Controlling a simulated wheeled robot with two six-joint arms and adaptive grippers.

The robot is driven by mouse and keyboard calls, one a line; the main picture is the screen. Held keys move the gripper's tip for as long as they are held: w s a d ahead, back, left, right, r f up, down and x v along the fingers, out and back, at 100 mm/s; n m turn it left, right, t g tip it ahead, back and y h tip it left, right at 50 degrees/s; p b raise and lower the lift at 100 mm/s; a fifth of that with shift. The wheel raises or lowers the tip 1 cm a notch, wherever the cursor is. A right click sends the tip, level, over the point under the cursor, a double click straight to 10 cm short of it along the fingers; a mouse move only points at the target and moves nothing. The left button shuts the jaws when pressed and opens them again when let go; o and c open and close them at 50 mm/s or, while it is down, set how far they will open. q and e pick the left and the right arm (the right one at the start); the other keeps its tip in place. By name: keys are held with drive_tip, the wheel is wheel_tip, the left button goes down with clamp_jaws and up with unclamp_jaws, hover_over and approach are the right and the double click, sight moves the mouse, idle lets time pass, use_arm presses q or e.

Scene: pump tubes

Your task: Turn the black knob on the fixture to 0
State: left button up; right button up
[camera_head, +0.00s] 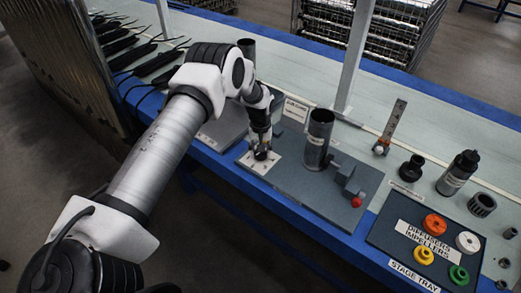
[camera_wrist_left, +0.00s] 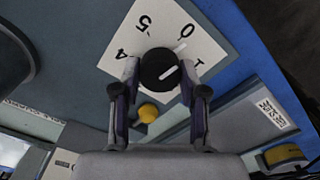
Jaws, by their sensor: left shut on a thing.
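The black knob (camera_wrist_left: 158,69) sits on a white dial plate (camera_wrist_left: 203,62) with the figures 0, 5 and 4 showing in the left wrist view. A white line on the knob slants up to the right, roughly towards the side with the 0. My left gripper (camera_wrist_left: 157,80) is shut on the knob, one finger on each side. In the head view my left gripper (camera_head: 261,152) reaches down over the white plate (camera_head: 251,164) on the grey fixture (camera_head: 285,181), and hides most of the knob. My right gripper is not in view.
A dark upright cylinder (camera_head: 318,138) stands on the fixture just right of my gripper, with a red knob (camera_head: 356,202) further right. A yellow part (camera_wrist_left: 148,112) shows close to the black knob. A stage tray (camera_head: 387,226) with coloured rings lies at the right.

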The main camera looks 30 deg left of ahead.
use_arm(q)
drive_tip(key=shift+n, duration=0.8)
drive_tip(key=o, duration=1.1)
drive_tip(key=shift+o, duration=0.2)
wheel_tip(320, 180, up, 12)
drive_tip(key=shift+f, duration=0.1)
